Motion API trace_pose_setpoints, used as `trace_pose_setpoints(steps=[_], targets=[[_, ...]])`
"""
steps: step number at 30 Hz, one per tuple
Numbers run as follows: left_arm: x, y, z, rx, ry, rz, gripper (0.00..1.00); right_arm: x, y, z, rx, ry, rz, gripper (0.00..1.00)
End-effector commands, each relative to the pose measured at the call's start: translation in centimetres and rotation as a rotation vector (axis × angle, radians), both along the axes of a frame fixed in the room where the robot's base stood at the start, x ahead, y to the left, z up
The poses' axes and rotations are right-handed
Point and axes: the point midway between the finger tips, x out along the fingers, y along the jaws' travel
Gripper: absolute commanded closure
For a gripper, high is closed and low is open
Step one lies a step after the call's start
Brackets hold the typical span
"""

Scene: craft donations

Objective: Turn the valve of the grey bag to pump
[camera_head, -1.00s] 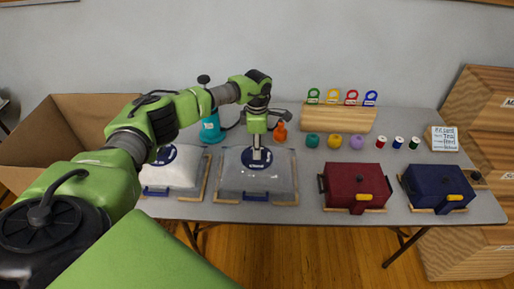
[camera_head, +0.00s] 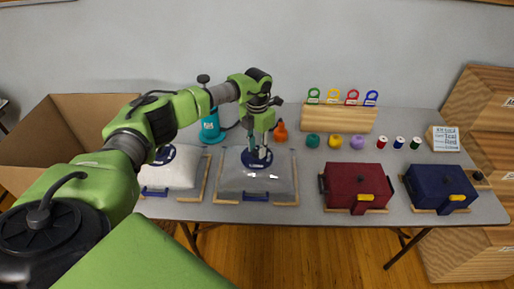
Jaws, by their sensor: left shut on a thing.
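The grey bag (camera_head: 235,180) lies flat on a wooden frame on the table, with a dark blue round label or valve area on its top and a blue clip at its front edge. My left gripper (camera_head: 257,156) points down over the dark round spot. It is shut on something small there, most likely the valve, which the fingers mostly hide. The valve's setting cannot be read. A teal pump (camera_head: 210,127) stands behind the bags, left of my gripper. My right gripper is not in view.
A white bag (camera_head: 172,176) lies left of the grey one. A red case (camera_head: 356,182) and a blue case (camera_head: 438,186) are at right. Yarn balls (camera_head: 334,141), spools, an orange bottle (camera_head: 280,131) and a tag rack (camera_head: 337,119) stand behind. An open cardboard box (camera_head: 65,120) is at left.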

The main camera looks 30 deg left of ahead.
Motion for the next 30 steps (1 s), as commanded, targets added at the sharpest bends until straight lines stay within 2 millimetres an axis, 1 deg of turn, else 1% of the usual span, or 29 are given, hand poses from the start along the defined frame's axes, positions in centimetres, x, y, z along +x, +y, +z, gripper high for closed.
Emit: trace_pose_setpoints(steps=[9, 15, 21, 30], targets=[[0.02, -0.04, 0.07, -0.001, 0.0, 0.297, 0.96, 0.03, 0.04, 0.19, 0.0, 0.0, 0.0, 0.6], [0.03, -0.07, 0.09, -0.001, -0.001, 0.463, 0.96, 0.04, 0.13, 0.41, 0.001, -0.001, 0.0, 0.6], [0.02, -0.05, 0.06, -0.001, 0.0, 0.59, 0.96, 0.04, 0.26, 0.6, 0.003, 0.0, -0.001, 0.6], [0.01, -0.02, 0.01, 0.0, 0.0, 0.69, 0.96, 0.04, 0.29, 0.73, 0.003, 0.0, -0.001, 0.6]])
